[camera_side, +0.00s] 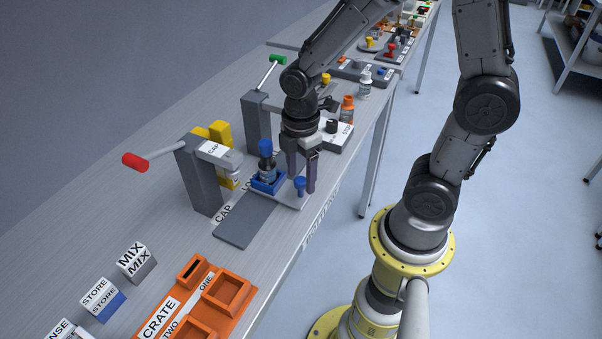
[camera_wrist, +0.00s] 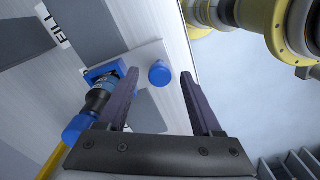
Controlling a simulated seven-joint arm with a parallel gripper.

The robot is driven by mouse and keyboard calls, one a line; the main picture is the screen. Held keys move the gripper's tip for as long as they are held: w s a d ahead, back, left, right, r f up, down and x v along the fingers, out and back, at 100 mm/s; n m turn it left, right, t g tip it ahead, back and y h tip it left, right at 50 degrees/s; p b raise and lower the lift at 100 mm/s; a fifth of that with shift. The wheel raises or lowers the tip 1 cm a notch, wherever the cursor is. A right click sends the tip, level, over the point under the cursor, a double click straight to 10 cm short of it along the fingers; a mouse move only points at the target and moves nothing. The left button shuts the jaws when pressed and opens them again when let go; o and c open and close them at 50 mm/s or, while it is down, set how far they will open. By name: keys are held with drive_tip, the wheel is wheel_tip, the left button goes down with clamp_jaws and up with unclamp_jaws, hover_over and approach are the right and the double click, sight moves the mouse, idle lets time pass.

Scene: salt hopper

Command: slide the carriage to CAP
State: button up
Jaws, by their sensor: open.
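The carriage (camera_side: 293,202) is a light plate with a blue holder (camera_side: 268,184) and a round blue knob (camera_side: 300,187). It sits on the dark grey track (camera_side: 246,220), beyond the CAP floor label (camera_side: 223,213). A dark bottle (camera_side: 267,166) with a blue cap stands in the holder. My gripper (camera_side: 301,183) is open and points down at the knob. In the wrist view the knob (camera_wrist: 159,73) appears between the fingertips (camera_wrist: 159,78), with gaps on both sides. I cannot tell how far the fingers reach down around it.
The CAP press (camera_side: 200,178) with a red handle (camera_side: 135,161) stands left of the track. A green-handled station (camera_side: 256,118) stands farther back. An orange crate (camera_side: 200,300) and label blocks (camera_side: 137,262) lie in front. The near track surface is bare.

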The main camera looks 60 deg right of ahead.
drive_tip(key=shift+f, duration=0.15)
clamp_jaws()
idle(1.4)
